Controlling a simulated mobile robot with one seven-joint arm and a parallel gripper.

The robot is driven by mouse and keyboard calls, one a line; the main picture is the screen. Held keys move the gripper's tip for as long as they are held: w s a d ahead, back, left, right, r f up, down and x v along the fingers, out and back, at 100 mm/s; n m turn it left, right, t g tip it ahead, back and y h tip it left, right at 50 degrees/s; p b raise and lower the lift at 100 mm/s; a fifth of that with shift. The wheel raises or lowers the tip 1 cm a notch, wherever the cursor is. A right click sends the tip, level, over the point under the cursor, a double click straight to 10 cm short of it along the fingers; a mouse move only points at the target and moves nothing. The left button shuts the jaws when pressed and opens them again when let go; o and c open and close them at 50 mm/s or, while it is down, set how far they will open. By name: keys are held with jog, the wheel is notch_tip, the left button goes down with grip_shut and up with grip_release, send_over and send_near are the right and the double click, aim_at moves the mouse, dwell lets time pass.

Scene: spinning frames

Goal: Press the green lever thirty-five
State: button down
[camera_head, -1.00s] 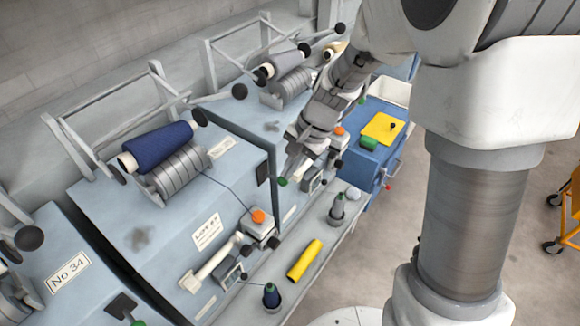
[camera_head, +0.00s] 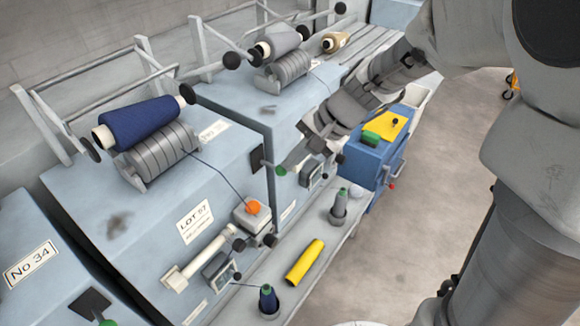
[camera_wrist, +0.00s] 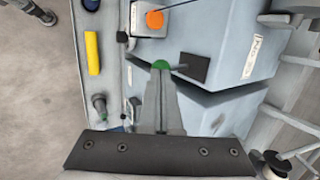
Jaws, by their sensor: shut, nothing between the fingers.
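A green-tipped lever (camera_head: 281,171) sticks out from a dark plate (camera_head: 258,162) at the right end of the machine with the LOT 57 label. No number 35 is readable there. My gripper (camera_head: 290,164) is shut and empty, right at the green tip. In the wrist view the green tip (camera_wrist: 160,65) shows just beyond the fingertips (camera_wrist: 160,76), and its rod runs right to the dark plate (camera_wrist: 192,67). I cannot tell whether they touch. Another green-tipped lever (camera_head: 108,322) is at the No 34 machine, cut off by the picture's lower edge.
An orange button (camera_head: 253,207) sits on a box on the machine. A yellow tube (camera_head: 305,262), a dark blue spool (camera_head: 268,299) and a grey spool (camera_head: 339,205) are on the front ledge. A blue cabinet (camera_head: 365,160) stands beyond. The floor (camera_head: 400,230) is open on the right.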

jog(key=b, duration=0.2)
jog(key=f+t+y+b, duration=0.1)
jog(key=b, duration=0.1)
jog(key=f+y+b, duration=0.1)
jog(key=b, duration=0.1)
jog(key=shift+s+d+t+b, duration=0.25)
jog(key=shift+t+b, duration=0.05)
jog(key=shift+b, duration=0.1)
jog(key=shift+r, duration=0.2)
jog(key=shift+r+p, duration=0.55)
jog(key=shift+r, duration=0.05)
jog(key=shift+d+r, duration=0.1)
